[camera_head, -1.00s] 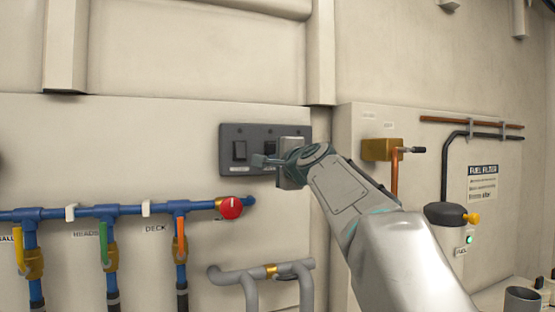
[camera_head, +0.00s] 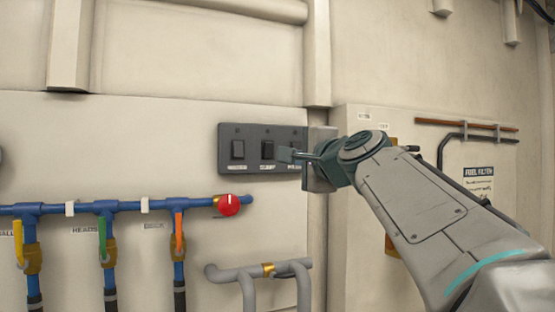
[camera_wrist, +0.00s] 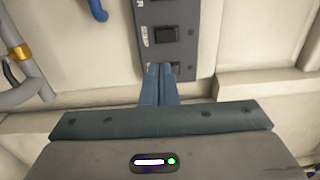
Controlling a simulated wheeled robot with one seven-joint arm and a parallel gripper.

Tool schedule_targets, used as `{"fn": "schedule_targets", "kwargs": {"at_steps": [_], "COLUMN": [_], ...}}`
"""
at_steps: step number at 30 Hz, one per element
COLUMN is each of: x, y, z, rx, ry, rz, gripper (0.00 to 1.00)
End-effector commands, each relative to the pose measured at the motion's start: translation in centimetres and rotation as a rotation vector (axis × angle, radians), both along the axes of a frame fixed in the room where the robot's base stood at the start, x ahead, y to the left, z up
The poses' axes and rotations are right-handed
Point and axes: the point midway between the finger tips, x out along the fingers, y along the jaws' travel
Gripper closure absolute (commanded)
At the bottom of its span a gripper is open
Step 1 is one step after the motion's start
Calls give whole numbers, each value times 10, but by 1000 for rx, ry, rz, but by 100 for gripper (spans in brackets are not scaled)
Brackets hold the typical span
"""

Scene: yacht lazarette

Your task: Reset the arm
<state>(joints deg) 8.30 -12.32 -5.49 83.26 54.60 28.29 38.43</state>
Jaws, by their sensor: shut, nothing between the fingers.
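My gripper (camera_head: 287,154) is in front of the right part of a dark switch panel (camera_head: 252,131) on the wall. Its fingers are together with nothing between them. In the wrist view my gripper (camera_wrist: 160,72) also shows shut, its tips over the lower end of the switch panel (camera_wrist: 151,18). Two rocker switches show in the head view, a left one (camera_head: 238,149) and a middle one (camera_head: 267,149). The right end of the panel is hidden behind my gripper. I cannot tell whether the fingertips touch the panel.
Blue pipes (camera_head: 140,208) with several coloured levers and a red knob (camera_head: 229,205) run at lower left. Grey pipes (camera_head: 240,273) stand below the panel. My arm partly covers the fuel filter area, with its label (camera_head: 479,184), at right. The wall above is clear.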

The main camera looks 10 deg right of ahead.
Motion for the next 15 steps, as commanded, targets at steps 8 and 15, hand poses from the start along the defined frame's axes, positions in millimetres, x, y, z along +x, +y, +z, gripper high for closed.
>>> {"fn": "schedule_targets", "kwargs": {"at_steps": [8,15], "x": [0,-1], "y": [1,14], "z": [0,-40], "rx": [0,-141], "ry": [0,116], "rz": [1,36], "gripper": [100,100]}}
